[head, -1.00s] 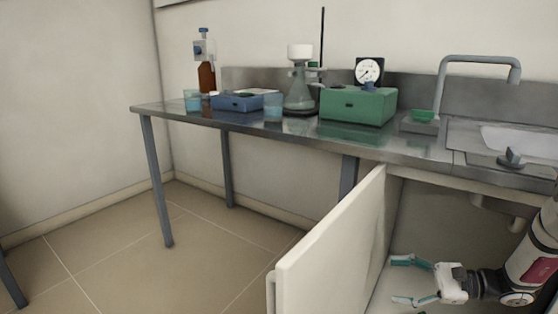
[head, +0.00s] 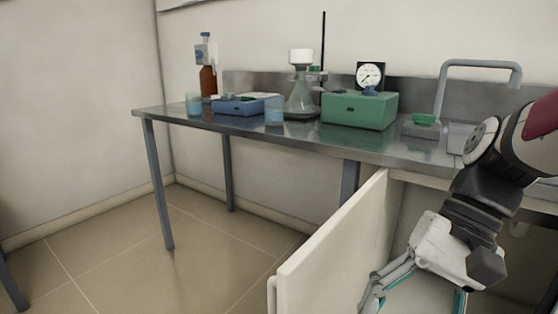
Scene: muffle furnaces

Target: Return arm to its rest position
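My gripper (head: 415,298) is at the lower right of the head view, in front of the open cabinet under the sink. It points downward, with its teal-padded fingers spread apart. Nothing shows between the fingers, though the fingertips are cut off by the bottom edge of the picture. My arm comes in from the right edge and hides much of the sink and part of the counter front.
A white cabinet door (head: 330,250) stands open just left of my gripper. The steel counter (head: 300,142) above holds a green box (head: 358,110), a flask (head: 300,100), a blue box (head: 240,105) and a brown bottle (head: 208,80). The floor (head: 200,250) at left is clear.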

